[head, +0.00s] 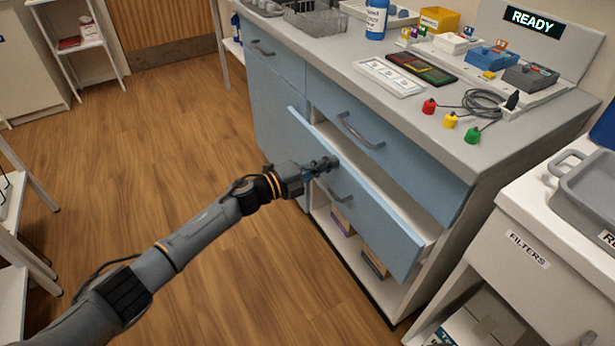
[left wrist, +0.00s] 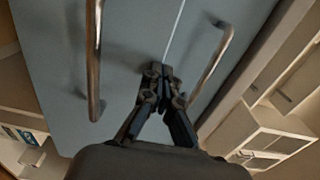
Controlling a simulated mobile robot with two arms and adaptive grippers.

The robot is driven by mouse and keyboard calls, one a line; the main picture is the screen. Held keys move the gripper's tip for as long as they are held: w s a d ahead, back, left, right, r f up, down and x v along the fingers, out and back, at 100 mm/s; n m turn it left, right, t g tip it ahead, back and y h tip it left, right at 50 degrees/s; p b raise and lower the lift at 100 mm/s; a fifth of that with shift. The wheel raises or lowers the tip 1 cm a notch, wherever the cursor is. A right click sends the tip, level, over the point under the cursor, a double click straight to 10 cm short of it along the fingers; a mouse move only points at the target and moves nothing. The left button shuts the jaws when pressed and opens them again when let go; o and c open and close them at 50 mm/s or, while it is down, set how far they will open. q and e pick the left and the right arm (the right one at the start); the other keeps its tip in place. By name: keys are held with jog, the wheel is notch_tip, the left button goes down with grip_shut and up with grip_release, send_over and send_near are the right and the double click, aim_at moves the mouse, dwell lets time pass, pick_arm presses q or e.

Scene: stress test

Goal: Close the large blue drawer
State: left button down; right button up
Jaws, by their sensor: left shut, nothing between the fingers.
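The large blue drawer (head: 372,218) is in the cabinet's lower row in the head view. It stands partly open, with a gap showing behind its top edge. My left gripper (head: 328,163) is shut and empty, at the drawer front near its top edge, beside the grey handle (head: 326,190). The gripper partly covers the front. In the left wrist view the shut fingertips (left wrist: 158,74) point at a blue front, between two metal handles. I cannot tell whether they touch it. My right gripper is not in view.
Above is a closed blue drawer (head: 385,135) with its own handle. The grey countertop (head: 400,110) carries a blue bottle (head: 376,18), trays and colored plugs. A white filters unit (head: 530,235) stands at the right. An open shelf is below the drawer. The wooden floor at left is clear.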

pick_arm(q)
jog(key=shift+b+x, duration=0.45)
jog(key=shift+x, duration=1.15)
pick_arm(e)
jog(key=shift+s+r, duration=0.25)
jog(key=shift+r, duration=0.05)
